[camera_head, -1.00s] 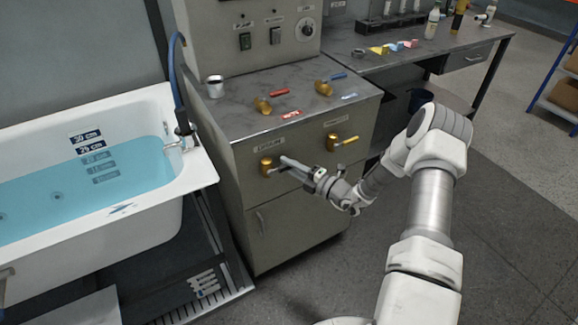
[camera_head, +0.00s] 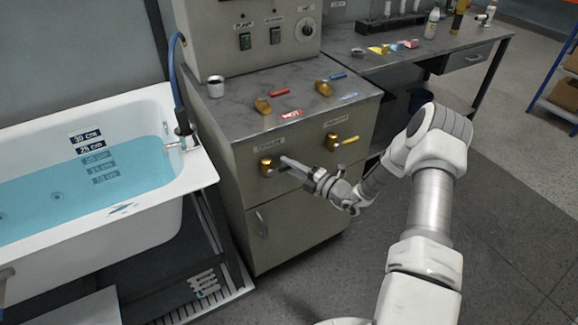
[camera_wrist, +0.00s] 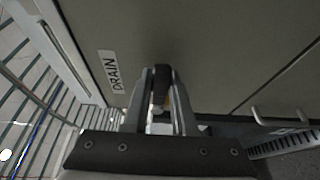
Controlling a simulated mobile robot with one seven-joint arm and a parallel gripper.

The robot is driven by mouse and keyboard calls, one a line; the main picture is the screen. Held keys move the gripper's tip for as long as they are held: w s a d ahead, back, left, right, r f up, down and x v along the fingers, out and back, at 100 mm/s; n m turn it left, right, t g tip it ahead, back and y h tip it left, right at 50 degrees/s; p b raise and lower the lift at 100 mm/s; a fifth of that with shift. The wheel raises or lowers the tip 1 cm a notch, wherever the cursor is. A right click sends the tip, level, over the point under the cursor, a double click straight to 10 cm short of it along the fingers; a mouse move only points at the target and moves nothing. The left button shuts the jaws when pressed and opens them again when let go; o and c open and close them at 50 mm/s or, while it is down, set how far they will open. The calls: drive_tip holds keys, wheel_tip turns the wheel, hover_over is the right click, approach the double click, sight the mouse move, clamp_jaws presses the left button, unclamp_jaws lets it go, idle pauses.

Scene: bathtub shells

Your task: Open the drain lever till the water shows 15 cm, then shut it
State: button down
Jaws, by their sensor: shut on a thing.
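The drain lever is a brass valve (camera_head: 266,167) on the cabinet front, under a small label. Its dark handle (camera_wrist: 161,84) sits between the fingers of my gripper (camera_head: 284,162) in the wrist view, beside the DRAIN label (camera_wrist: 112,72). My gripper is shut on this handle, which reaches out to the right of the valve body in the head view. The fingers hide part of it. The bathtub (camera_head: 189,182) holds blue water (camera_head: 60,185). The water line lies just below the 25 cm mark (camera_head: 91,147); the lower marks show through the water.
A second brass valve (camera_head: 333,142) with a yellow handle is to the right on the cabinet front. Two brass valves with red (camera_head: 280,92) and blue (camera_head: 338,76) handles and a metal cup (camera_head: 216,87) are on top.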

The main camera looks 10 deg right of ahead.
drive_tip(key=shift+f, duration=0.15)
idle(0.3)
drive_tip(key=shift+s+f+m+t+y+b, duration=0.1)
drive_tip(key=shift+f+m+t+y+b, duration=0.4)
drive_tip(key=shift+m, duration=0.7)
drive_tip(key=f+m, duration=0.1)
drive_tip(key=m+b, duration=0.1)
drive_tip(key=shift+a+f+m+t, duration=0.25)
drive_tip(key=shift+f+m+t, duration=0.05)
drive_tip(key=shift+f+t, duration=0.1)
drive_tip(key=shift+s+a+f+m+t+h+b, duration=0.15)
drive_tip(key=shift+a+f+m+t+b, duration=0.2)
drive_tip(key=shift+m, duration=0.6)
drive_tip(key=shift+a+f+m+t+h+b, duration=0.2)
drive_tip(key=shift+m+t, duration=0.25)
drive_tip(key=shift+m, duration=0.55)
drive_tip(key=shift+s+a+f+m+t+h+b, duration=0.15)
drive_tip(key=shift+a+f+m+t+b, duration=0.2)
drive_tip(key=shift+m, duration=0.6)
drive_tip(key=shift+d+r, duration=0.1)
drive_tip(key=c, duration=0.7)
unclamp_jaws()
